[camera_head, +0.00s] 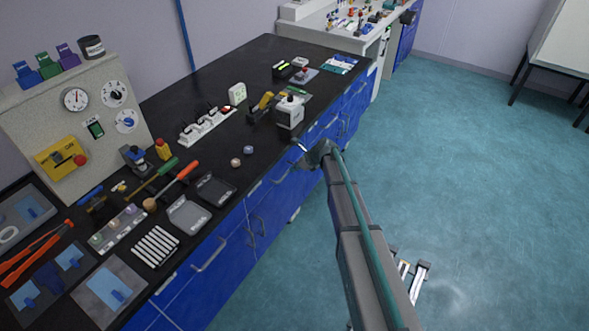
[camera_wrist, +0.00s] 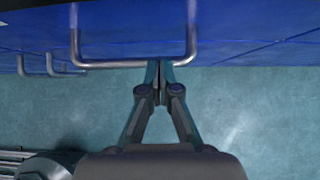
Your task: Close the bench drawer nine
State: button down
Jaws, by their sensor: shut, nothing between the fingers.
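A blue drawer front (camera_wrist: 135,25) with a U-shaped metal handle (camera_wrist: 110,64) fills the upper middle of the wrist view. My gripper (camera_wrist: 158,66) is shut and empty, its fingertips at the handle's bar, between its two legs and nearer the right one. I cannot tell whether the tips touch the bar or the front. In the head view my gripper (camera_head: 303,152) is at the blue bench fronts, just below the worktop edge, and my arm hides part of them. No number is readable, and I cannot tell how far any drawer stands out.
The black worktop (camera_head: 215,130) carries a power strip (camera_head: 207,126), a white-topped device (camera_head: 290,112) close to the edge, trays and tools. More handles (camera_wrist: 62,68) stick out to the left in the wrist view. The teal floor (camera_head: 470,150) to the right is clear.

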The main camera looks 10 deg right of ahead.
jog(key=s+d+f+b+v, duration=0.1)
jog(key=b+v, duration=0.1)
jog(key=v, duration=1.1)
jog(key=shift+s+d+f, duration=0.2)
jog(key=shift+d+f, duration=0.1)
jog(key=shift+d, duration=0.05)
jog(key=s+f+n+g+h, duration=0.2)
jog(key=s+f+n, duration=0.7)
jog(key=s, duration=0.3)
jog(key=s+f+n+g+h, duration=0.1)
jog(key=s+f+n+g, duration=0.2)
jog(key=s+f+n, duration=0.75)
jog(key=s+f+n+g+h, duration=0.1)
jog(key=s+f+n+g, duration=0.2)
jog(key=s, duration=1.6)
jog(key=s+f+n+g+h, duration=0.2)
jog(key=s+f, duration=0.4)
jog(key=s, duration=1.2)
jog(key=shift+s+a+f+n+g, duration=0.25)
jog(key=shift+s+n+g, duration=0.2)
jog(key=shift+g, duration=0.25)
